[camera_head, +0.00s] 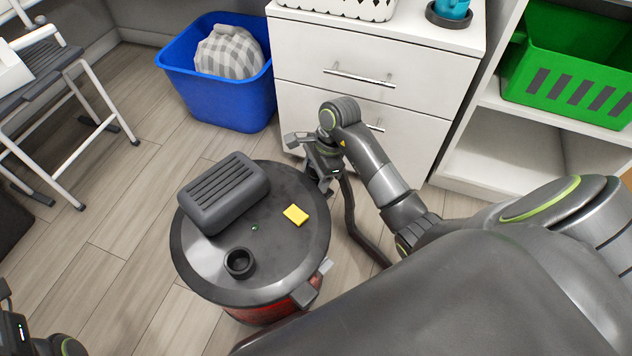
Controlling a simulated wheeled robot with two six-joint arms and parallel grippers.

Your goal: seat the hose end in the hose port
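The hose port (239,263) is a short, dark, open round collar on the front left of the canister vacuum's grey lid (285,245). A dark hose (351,215) runs down from beside my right gripper towards the floor on the canister's right, then passes behind my arm. My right gripper (312,160) is just beyond the lid's upper right edge, apart from the port. Its wrist and the viewing angle hide the hose end and what lies between the fingers. My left gripper (8,312) shows only partly at the lower left edge, its fingers unclear.
A dark ribbed block (224,192) and a yellow piece (296,215) are on the lid. A blue bin (222,105) holding a checkered bundle stands behind, beside white drawers (375,60). A green basket (570,75) sits on a shelf at right. Floor left of the canister is clear.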

